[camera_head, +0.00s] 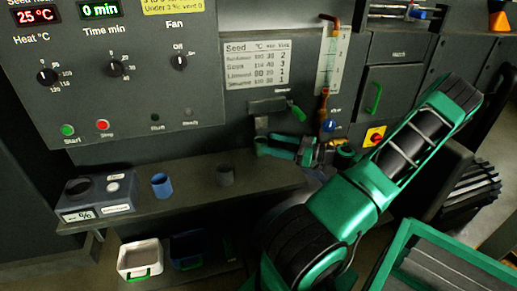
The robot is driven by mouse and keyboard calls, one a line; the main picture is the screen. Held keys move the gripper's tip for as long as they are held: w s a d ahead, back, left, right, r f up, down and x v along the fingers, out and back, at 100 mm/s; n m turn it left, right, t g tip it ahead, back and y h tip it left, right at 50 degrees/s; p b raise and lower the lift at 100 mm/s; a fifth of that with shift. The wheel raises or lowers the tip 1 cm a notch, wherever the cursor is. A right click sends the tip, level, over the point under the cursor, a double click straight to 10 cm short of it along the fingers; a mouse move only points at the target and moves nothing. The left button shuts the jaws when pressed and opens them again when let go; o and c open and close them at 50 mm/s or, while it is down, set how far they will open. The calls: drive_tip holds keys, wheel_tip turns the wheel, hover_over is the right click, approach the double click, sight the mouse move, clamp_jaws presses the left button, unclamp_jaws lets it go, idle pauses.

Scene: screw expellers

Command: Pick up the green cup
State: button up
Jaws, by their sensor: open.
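My green and black arm fills the right middle.
A scale-like box (95,197) sits at the shelf's left end. Below are a white bin (139,259) and a blue bin (188,250). A control panel (120,75) rises behind. A green-framed tray (445,262) is at lower right.

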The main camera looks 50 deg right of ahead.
drive_tip(key=shift+x, duration=1)
drive_tip(key=c, duration=1.2)
drive_tip(key=shift+r, duration=0.1)
